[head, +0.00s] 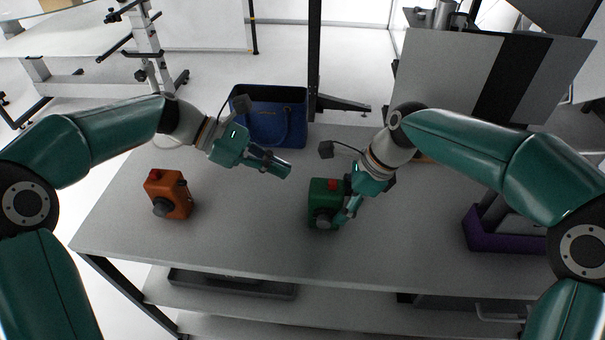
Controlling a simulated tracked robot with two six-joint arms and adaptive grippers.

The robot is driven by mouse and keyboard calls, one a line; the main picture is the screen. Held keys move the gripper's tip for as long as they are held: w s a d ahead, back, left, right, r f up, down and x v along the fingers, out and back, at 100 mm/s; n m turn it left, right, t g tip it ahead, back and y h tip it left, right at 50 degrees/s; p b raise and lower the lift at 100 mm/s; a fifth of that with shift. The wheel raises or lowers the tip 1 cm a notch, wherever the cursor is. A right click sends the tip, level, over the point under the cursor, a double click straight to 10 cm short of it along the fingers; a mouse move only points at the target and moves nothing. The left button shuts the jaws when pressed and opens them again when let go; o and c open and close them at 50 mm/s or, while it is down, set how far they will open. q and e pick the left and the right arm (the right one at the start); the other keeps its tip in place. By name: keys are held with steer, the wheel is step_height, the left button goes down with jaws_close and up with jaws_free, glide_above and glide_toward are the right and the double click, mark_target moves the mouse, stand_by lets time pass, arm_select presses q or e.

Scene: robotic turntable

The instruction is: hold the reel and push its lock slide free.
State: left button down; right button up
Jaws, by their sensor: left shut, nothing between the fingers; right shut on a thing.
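A green reel (318,203) with a red part on its top and a dark round knob on its front stands on the grey table, right of centre. My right gripper (347,208) is shut on the green reel at its right side. My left gripper (284,169) is shut and empty, above the table, behind and to the left of the green reel and apart from it. An orange reel (172,192) with a red top and a dark knob stands on the left of the table. I cannot make out which part is the lock slide.
A purple bin (484,232) is at the right. The grey table (245,235) is clear between the two reels and along the front. A dark post rises behind the table.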

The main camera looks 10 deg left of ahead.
arm_select(q)
steer(key=v, duration=0.6)
arm_select(e)
steer(key=o, duration=1.4)
steer(key=shift+c, duration=0.2)
